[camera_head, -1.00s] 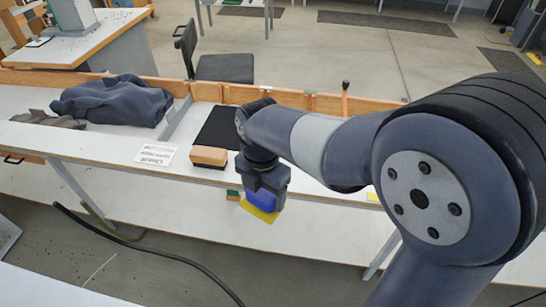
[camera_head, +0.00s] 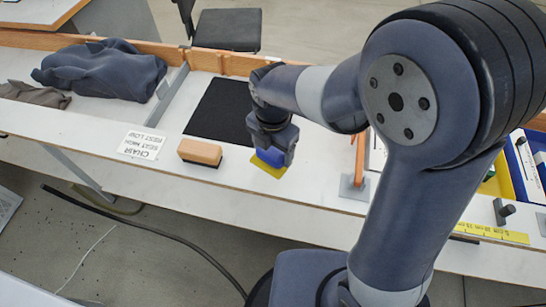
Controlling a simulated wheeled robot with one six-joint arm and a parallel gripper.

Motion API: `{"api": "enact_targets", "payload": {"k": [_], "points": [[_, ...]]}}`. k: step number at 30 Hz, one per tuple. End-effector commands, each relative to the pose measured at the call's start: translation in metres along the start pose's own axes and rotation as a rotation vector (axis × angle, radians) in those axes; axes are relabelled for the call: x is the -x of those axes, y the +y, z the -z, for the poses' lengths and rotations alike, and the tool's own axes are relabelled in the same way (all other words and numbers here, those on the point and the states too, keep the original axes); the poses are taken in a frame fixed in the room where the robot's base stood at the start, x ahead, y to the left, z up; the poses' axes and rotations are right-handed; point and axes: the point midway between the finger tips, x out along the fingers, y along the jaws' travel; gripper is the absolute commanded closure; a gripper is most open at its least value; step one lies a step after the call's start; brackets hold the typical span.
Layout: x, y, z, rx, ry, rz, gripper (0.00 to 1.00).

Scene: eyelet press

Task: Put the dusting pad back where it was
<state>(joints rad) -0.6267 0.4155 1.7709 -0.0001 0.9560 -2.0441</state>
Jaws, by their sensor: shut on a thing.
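My gripper (camera_head: 272,148) points down and is shut on a blue block (camera_head: 270,157) with a flat yellow sheet (camera_head: 267,169) at its underside, which I take to be the dusting pad. The jaws and my wrist hide its upper part. It is over the white bench (camera_head: 230,185), just in front of the black mat (camera_head: 221,108). I cannot tell whether its yellow face touches the bench. An orange-tan block (camera_head: 199,152) with a dark base lies to its left, apart from it.
A white printed card (camera_head: 142,145) lies further left. A dark blue cloth heap (camera_head: 102,68) lies at the back left. A grey plate with an orange upright (camera_head: 355,185) stands to the right. Blue and yellow bins (camera_head: 505,172) and a yellow ruler strip (camera_head: 492,233) are at the far right.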

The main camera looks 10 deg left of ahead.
Motion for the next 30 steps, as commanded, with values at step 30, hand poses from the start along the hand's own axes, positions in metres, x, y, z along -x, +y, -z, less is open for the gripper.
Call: {"api": "enact_targets", "payload": {"k": [30], "points": [[-0.05,0.0,0.0,0.0,0.0,-0.001,0.1]]}}
